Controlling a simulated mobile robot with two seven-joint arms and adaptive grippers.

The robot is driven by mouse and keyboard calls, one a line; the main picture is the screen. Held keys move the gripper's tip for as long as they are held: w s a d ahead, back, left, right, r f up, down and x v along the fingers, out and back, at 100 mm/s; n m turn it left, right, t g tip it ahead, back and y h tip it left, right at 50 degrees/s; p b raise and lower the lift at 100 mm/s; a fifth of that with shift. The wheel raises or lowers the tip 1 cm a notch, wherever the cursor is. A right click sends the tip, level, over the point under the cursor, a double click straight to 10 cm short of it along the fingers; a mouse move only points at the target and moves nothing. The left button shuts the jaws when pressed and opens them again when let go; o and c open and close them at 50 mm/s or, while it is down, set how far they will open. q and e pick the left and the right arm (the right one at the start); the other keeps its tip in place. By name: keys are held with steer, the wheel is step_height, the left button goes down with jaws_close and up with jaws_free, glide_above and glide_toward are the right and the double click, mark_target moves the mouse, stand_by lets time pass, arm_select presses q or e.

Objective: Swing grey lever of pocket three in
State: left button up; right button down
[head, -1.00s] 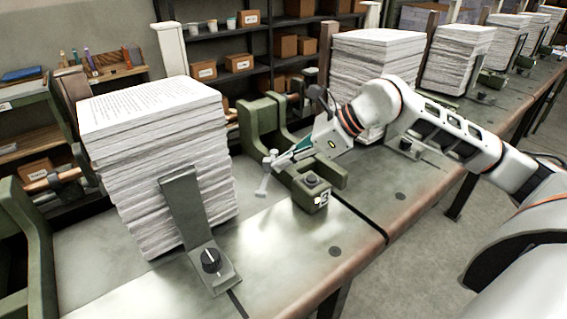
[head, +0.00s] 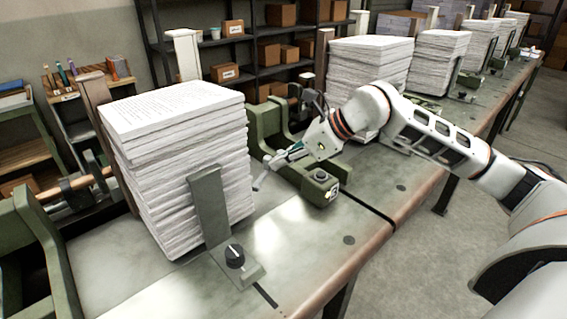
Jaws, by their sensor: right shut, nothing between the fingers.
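My right gripper (head: 275,162) is shut and empty, reaching in from the right over the housing. My left gripper is not in view.
A dark grey upright plate (head: 209,207) with a black knob (head: 235,256) stands before the nearest stack. More paper stacks (head: 368,75) line the bench (head: 315,245) behind my right arm. The bench front is clear. Shelves with boxes stand behind.

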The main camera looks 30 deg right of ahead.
mark_target(264, 172)
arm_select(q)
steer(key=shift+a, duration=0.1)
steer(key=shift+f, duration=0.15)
arm_select(e)
steer(key=shift+w+a, duration=1.35)
steer(key=shift+a, duration=0.25)
